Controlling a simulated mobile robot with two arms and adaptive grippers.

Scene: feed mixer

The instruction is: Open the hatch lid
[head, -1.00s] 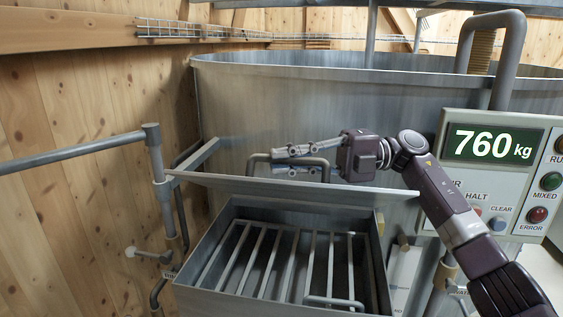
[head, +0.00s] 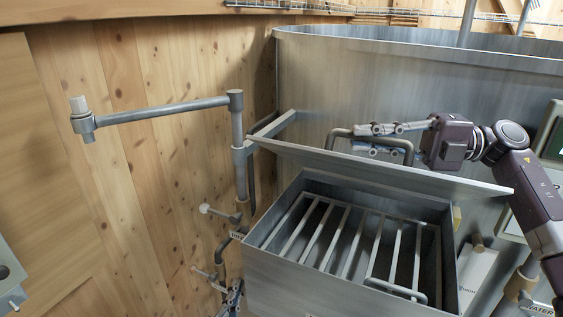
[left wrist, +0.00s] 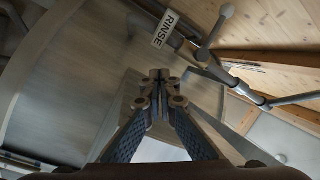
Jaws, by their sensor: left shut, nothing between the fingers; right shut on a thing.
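The grey hatch lid (head: 385,172) is raised and tilted above its open rectangular hatch box (head: 345,285) in the head view. A bent bar handle (head: 338,133) shows behind the lid's upper edge. My right gripper (head: 375,140), coming in from the right, is shut on this handle. My left gripper (left wrist: 160,78) is shut and empty in the left wrist view, close to pipework with a RINSE label (left wrist: 165,29). In the head view, only a small part of it seems to show low beside the hatch box.
Parallel bars (head: 340,235) cross the hatch opening, with a second handle (head: 396,290) on them. A swing pipe (head: 165,110) and valve levers (head: 218,213) stand left of the hatch. The big mixer tub (head: 420,75) rises behind. A control panel is at the right edge.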

